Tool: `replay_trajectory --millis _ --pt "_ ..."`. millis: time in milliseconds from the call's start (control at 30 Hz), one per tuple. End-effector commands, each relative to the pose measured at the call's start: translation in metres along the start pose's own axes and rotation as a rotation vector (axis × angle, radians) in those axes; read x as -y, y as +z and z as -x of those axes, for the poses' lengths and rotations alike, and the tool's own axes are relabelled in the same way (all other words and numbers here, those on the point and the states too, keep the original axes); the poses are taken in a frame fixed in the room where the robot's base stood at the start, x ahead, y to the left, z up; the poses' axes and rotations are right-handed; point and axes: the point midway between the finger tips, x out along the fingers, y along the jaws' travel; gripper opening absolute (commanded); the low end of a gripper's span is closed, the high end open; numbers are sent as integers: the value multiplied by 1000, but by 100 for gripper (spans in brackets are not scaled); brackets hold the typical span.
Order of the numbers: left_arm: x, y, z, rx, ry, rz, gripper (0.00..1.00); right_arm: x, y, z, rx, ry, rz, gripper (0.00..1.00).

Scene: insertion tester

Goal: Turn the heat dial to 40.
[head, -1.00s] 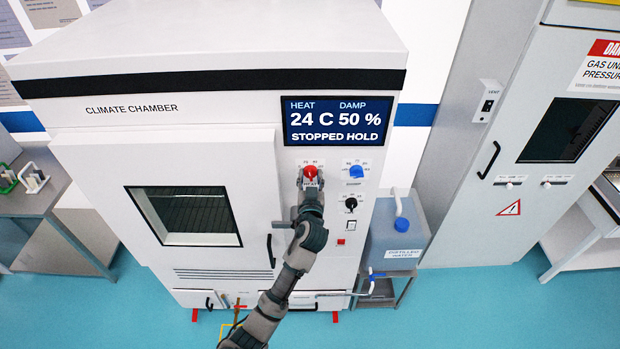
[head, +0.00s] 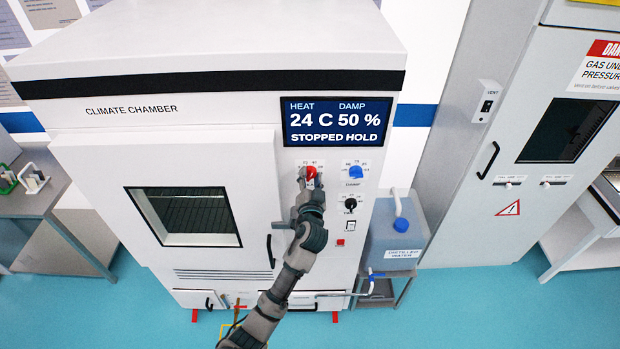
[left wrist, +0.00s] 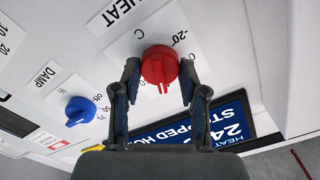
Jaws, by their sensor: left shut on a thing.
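The red heat dial (head: 312,171) is on the front panel of the white climate chamber (head: 75,148), just below its display (head: 337,122). The display reads heat 24 C, damp 50 % and "STOPPED HOLD". My left gripper (head: 307,180) is at the red dial and partly covers it and its scale. In the left wrist view my left gripper (left wrist: 160,75) has one finger on each side of the red dial (left wrist: 159,64), shut on it. My right gripper is not in view.
The blue damp dial (head: 356,172) is just right of the red dial. A black knob (head: 351,204) and a small red button (head: 340,241) sit below. A distilled water tank (head: 395,245) stands right of the chamber, and a grey cabinet (head: 470,225) is further right.

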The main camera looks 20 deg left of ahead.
Motion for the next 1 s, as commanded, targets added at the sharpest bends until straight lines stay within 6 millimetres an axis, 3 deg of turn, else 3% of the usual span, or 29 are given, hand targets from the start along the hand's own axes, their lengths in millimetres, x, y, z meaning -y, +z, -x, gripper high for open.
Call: replay_trajectory --millis 333,367,467,800,1000 --pt "2 -4 0 -10 -3 0 8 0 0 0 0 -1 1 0" --pt "2 -4 0 -10 -3 0 45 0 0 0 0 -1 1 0" --pt "2 -4 0 -9 -3 0 68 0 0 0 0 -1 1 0" --pt "1 -1 4 -4 -1 -1 68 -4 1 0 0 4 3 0" --pt "0 -1 34 -3 1 2 68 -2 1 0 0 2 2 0"
